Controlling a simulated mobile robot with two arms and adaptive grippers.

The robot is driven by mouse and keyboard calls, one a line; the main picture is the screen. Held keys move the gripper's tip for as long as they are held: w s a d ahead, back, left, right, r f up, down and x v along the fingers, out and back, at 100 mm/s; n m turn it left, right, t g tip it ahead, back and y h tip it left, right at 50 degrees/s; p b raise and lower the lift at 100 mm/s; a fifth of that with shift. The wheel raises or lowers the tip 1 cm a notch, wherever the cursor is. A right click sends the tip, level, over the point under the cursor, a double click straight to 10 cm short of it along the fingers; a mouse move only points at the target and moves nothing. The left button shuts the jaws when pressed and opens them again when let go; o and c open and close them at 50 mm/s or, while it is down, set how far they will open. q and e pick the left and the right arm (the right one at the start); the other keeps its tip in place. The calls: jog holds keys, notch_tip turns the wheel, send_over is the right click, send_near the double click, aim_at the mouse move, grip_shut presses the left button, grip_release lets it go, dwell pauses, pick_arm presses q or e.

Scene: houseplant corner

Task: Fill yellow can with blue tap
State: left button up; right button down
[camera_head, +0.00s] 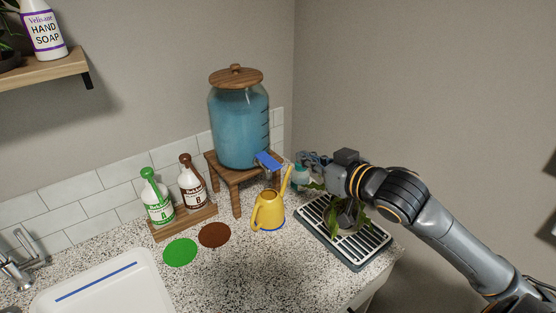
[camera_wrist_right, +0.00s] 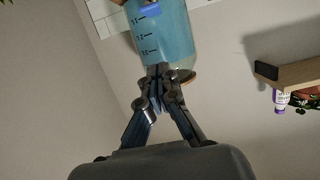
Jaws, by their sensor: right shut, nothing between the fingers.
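The yellow can (camera_head: 267,213) stands upright on the speckled counter, its spout rising to the right. The blue tap (camera_head: 268,160) is on the lower front of a glass dispenser (camera_head: 236,130) holding blue liquid. The can is in front of and below the tap; I cannot tell whether its opening is directly under it. I see no stream. My right gripper (camera_head: 308,160) is shut and empty, to the right of the tap and apart from it. In the wrist view, the closed fingertips (camera_wrist_right: 160,70) point toward the dispenser (camera_wrist_right: 163,35). My left gripper is out of view.
The dispenser sits on a wooden stand (camera_head: 228,176). Two pump bottles, green (camera_head: 157,200) and brown (camera_head: 192,185), stand left. Green (camera_head: 180,252) and brown (camera_head: 214,235) discs lie in front. A plant (camera_head: 346,212) stands on a slatted tray (camera_head: 357,252) below my right arm.

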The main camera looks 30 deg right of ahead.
jog(key=w, duration=0.1)
jog(key=p, duration=0.3)
send_over(268, 161)
jog(key=s+d, duration=0.1)
jog(key=s, duration=0.3)
notch_tip(268, 161, down, 2)
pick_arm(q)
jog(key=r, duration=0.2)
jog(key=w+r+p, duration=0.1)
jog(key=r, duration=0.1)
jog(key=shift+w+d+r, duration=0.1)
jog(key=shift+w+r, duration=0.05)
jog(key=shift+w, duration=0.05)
pick_arm(e)
notch_tip(268, 161, down, 5)
jog(key=shift+r, duration=0.1)
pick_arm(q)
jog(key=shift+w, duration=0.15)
